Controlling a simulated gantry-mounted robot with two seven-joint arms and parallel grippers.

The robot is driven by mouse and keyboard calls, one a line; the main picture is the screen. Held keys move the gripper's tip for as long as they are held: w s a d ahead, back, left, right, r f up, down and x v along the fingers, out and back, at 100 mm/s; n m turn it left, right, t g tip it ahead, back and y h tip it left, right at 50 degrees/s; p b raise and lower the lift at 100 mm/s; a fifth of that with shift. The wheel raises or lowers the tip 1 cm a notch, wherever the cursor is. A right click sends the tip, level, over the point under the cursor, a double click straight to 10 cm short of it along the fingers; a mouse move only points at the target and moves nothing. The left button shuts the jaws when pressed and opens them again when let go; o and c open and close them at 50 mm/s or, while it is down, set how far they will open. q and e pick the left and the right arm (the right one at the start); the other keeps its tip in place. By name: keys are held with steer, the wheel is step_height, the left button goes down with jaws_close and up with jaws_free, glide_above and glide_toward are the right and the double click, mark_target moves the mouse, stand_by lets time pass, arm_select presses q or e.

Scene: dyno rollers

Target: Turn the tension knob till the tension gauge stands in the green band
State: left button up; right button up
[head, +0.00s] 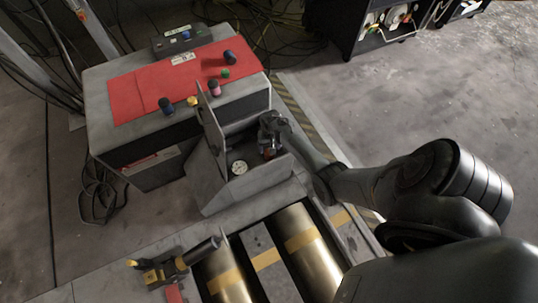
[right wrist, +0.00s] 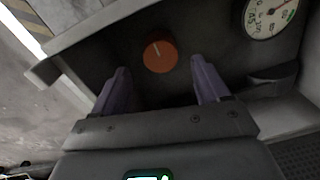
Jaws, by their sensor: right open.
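The tension knob (right wrist: 160,56) is a round orange-red knob with a pale pointer line, on a dark grey panel. In the head view the knob (head: 268,154) is partly hidden by my right gripper (head: 269,135). In the right wrist view my right gripper (right wrist: 160,66) is open, with one finger on each side of the knob and visible gaps to it. The tension gauge (right wrist: 270,14) is a white dial, cut off at the top edge. A green mark shows at its right; the needle's exact reading is unclear. The gauge (head: 239,167) also shows in the head view. My left gripper is out of view.
A grey upright plate (head: 211,121) stands left of the knob panel. Behind it is a console with a red top (head: 175,80) and several coloured buttons. Brass rollers (head: 310,255) lie in front. A yellow-and-black tool (head: 165,268) lies at the front left.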

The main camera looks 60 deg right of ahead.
step_height(320, 180, down, 4)
steer(key=shift+f+b, duration=0.1)
steer(key=shift+b, duration=1.1)
steer(key=shift+f+b, duration=0.5)
steer(key=shift+f, duration=0.2)
